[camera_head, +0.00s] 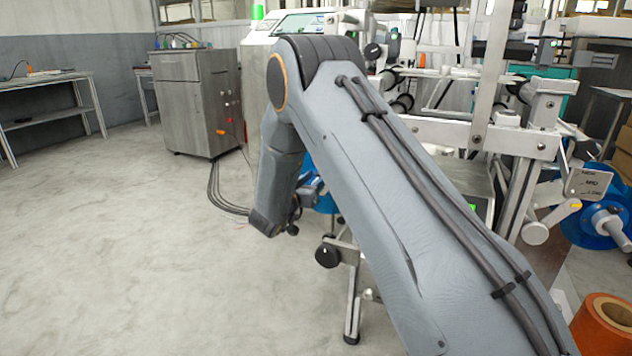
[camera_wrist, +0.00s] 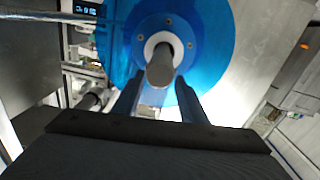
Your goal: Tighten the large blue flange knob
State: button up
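In the wrist view a large blue flange (camera_wrist: 215,45) fills the upper middle. It has a white hub (camera_wrist: 152,44) with small screws around it. A grey rounded shaft or knob (camera_wrist: 160,68) sticks out of the hub towards the camera. My gripper (camera_wrist: 160,79) points at the hub, with one blue finger on each side of the grey shaft. The fingers are apart, and a narrow gap shows beside the shaft. In the head view my arm hides most of this flange; only a blue edge (camera_head: 326,203) shows behind it.
Another blue reel (camera_head: 577,205) with a grey hub stands at the right, near an orange-brown roll (camera_head: 603,325). The film machine (camera_head: 455,130) stands behind my arm. The floor (camera_head: 120,260) at left is clear.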

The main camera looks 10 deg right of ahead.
jog(key=shift+w+d, duration=0.35)
jog(key=shift+w, duration=0.1)
grip_shut()
jog(key=shift+w+a+m+g+h, duration=0.1)
jog(key=shift+a+m+g+h, duration=0.05)
jog(key=shift+m+g+h, duration=0.3)
jog(key=shift+w+a+m+g+h, duration=0.1)
jog(key=shift+m+g+h, duration=0.25)
jog(key=shift+h, duration=0.2)
jog(key=m+g+h, duration=0.1)
jog(key=m+g+h+b, duration=0.2)
jog(key=g, duration=0.1)
jog(key=shift+w+a, duration=0.1)
jog(key=shift+w, duration=0.2)
